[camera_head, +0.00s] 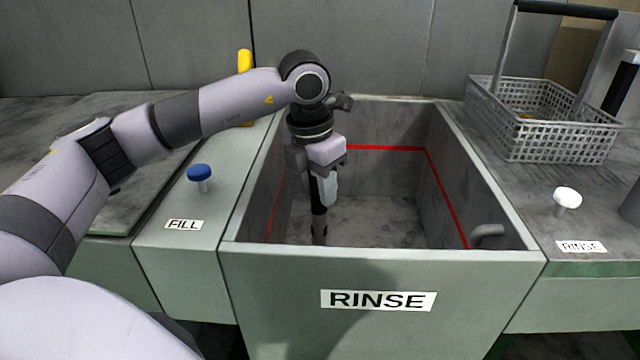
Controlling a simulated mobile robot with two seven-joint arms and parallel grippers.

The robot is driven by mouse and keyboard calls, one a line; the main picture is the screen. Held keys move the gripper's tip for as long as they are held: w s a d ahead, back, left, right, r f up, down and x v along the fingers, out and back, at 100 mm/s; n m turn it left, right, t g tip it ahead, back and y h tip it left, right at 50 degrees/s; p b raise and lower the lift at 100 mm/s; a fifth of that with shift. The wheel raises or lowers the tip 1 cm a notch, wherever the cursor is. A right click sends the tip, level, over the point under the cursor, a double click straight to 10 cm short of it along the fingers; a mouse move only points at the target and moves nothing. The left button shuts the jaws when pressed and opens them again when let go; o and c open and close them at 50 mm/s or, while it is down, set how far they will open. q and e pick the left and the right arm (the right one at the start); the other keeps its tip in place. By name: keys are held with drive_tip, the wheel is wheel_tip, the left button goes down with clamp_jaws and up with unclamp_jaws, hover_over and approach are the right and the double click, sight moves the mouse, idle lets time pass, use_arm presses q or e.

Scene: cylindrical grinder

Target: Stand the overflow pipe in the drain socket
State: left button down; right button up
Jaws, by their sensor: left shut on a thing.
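My left arm comes in from the left and bends down into the rinse tank. My left gripper (322,190) points down inside the tank, near its left wall, and is shut on the overflow pipe (319,222). The pipe is dark, thin and roughly upright, with its lower end near the tank floor. The front wall of the tank (270,290) cuts off the view around that lower end. I cannot make out the drain socket, nor tell whether the pipe touches it. My right gripper is not in view.
The tank has a red line around its inner walls and a grey spout (487,232) at the right front. A wire basket (548,135) stands on the right counter, near a white knob (567,198). A blue knob (199,173) and a yellow object (245,62) are at left.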

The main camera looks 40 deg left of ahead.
use_arm(q)
drive_tip(key=shift+f+b, duration=1.05)
drive_tip(key=shift+f, duration=0.35)
idle(0.5)
drive_tip(key=shift+c, duration=1.5)
unclamp_jaws()
drive_tip(key=shift+f, duration=0.1)
